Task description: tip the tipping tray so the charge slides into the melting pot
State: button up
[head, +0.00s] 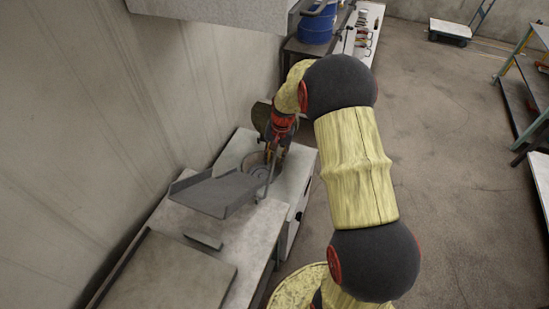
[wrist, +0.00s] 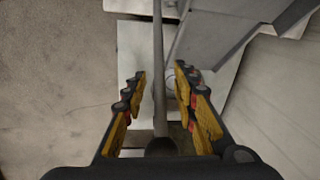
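The grey tipping tray (head: 213,194) is at the centre left of the head view, over the bench, with a raised lip on its left. It also shows at the top of the wrist view (wrist: 210,32). A thin grey rod (wrist: 158,70) runs beside the tray. My gripper (wrist: 160,78) is open, with its fingers on either side of the rod and gaps showing on both sides. In the head view my gripper (head: 272,153) is at the rod's upper end. A round grey ringed thing (head: 256,168), perhaps the melting pot, is partly hidden behind the rod. I see no charge.
A small grey block (head: 203,240) and a flat board (head: 172,272) lie on the near bench. A wall closes off the left side. A blue drum (head: 316,27) stands at the back. A green-framed shelf (head: 525,90) is at the right; the floor between is clear.

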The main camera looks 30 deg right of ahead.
jog(key=shift+c, duration=1.2)
grip_shut()
